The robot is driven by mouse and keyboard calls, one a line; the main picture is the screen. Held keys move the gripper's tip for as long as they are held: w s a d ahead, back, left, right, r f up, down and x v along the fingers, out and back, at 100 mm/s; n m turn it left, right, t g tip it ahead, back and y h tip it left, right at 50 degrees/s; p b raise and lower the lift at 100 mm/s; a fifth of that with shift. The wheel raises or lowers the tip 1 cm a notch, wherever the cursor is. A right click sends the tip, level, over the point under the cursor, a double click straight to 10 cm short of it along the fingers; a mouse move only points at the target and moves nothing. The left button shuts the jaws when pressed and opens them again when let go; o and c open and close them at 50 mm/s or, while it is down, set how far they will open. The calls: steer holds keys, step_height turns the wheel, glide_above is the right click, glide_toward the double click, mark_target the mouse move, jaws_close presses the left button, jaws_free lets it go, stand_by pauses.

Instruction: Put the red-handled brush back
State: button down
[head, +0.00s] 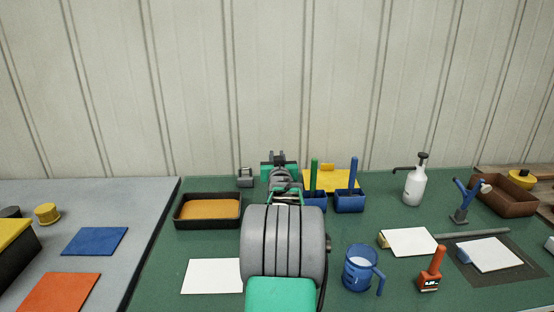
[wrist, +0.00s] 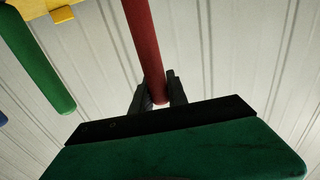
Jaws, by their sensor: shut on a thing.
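The red-handled brush shows in the wrist view as a red handle (wrist: 143,45). My gripper (wrist: 161,92) is shut on the end of this handle, with one dark finger on each side. The brush's head is out of that view. In the head view, my arm hides the brush, and my gripper is at the back of the green bench. Just right of my arm, a green handle (head: 314,173) and a blue handle (head: 352,172) stand upright in blue holders (head: 349,204). Whether another holder stands behind my arm is hidden.
A yellow board (head: 338,182) lies behind the holders. A black tray with orange contents (head: 207,224) is left of my arm. A blue jug (head: 359,268), a red-orange tool (head: 432,270) and a white spray bottle (head: 415,184) stand to the right.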

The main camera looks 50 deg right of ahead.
stand_by(0.4)
steer(key=shift+f+b, duration=0.55)
steer(key=shift+b, duration=0.05)
steer(key=c, duration=1.2)
jaws_free()
